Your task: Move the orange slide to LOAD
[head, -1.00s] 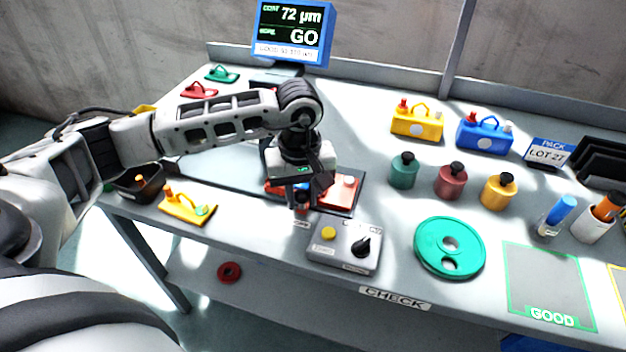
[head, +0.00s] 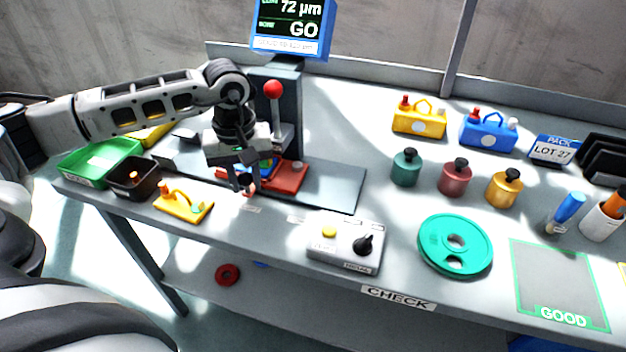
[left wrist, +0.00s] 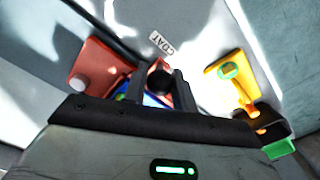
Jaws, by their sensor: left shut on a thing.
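The orange slide (head: 290,179) sits on the dark rail plate (head: 335,188), beneath the post of the display. A blue, patterned piece shows on the slide beside my gripper. My left gripper (head: 243,189) points down at the slide's front left and is shut on it; the fingers hide the exact grip. In the left wrist view the slide (left wrist: 93,68) shows on both sides of the fingers (left wrist: 160,88), with a dark round knob between them. A label reading COAT (left wrist: 167,44) lies near the fingertips. I cannot read a LOAD label. My right gripper is not in view.
A grey control box (head: 344,245) with a yellow button and black knob stands at the front. A yellow handled part (head: 183,207), black bin (head: 132,180) and green tray (head: 98,160) are on the left. A red-knobbed lever (head: 273,90) rises behind the slide.

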